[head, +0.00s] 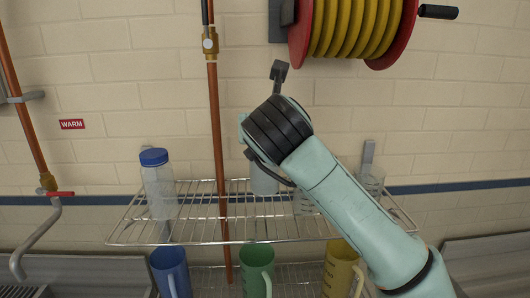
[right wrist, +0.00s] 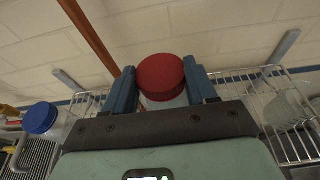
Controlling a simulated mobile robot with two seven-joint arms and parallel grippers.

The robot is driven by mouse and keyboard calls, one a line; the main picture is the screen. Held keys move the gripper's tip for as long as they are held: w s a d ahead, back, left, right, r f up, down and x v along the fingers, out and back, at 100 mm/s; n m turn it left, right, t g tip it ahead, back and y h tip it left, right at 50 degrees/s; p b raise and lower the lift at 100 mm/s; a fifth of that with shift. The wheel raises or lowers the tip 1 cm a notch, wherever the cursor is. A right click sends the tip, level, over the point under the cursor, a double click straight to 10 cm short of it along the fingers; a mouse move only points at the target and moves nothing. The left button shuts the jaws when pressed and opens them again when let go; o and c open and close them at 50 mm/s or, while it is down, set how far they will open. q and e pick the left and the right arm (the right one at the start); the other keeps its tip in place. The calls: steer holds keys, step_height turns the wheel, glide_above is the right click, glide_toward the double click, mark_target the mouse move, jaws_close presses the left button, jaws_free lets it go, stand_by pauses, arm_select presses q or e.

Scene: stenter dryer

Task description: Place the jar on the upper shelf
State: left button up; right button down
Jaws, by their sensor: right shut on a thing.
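A jar with a red lid (right wrist: 161,75) sits between the two blue fingers of my right gripper (right wrist: 162,86), which is shut on it. Its body is mostly hidden below the lid. The upper shelf (head: 200,228) is a wire rack against the wall; its wires also show in the right wrist view (right wrist: 294,148). In the head view my right arm reaches in front of the rack, hiding the fingers and the lid. A pale container (head: 263,181) shows just under the wrist; I cannot tell if it is the held jar. My left gripper is out of view.
A clear blue-lidded jar (head: 159,185) stands at the shelf's left end. Clear containers (head: 371,184) stand at the right. Blue (head: 170,270), green (head: 257,268) and yellow (head: 340,268) jugs stand below. A hose reel (head: 350,25) hangs above.

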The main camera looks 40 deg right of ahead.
steer(key=shift+f, duration=0.65)
steer(key=f+b, duration=0.1)
steer(key=f, duration=0.3)
steer(key=shift+w, duration=0.2)
steer(key=shift+c, duration=1.7)
jaws_free()
steer(key=shift+s, duration=0.15)
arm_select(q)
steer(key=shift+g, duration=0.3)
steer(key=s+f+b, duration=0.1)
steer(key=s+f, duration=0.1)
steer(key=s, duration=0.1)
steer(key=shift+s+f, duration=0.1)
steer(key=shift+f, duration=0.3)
arm_select(e)
steer(key=v, duration=1.2)
steer(key=shift+r, duration=0.25)
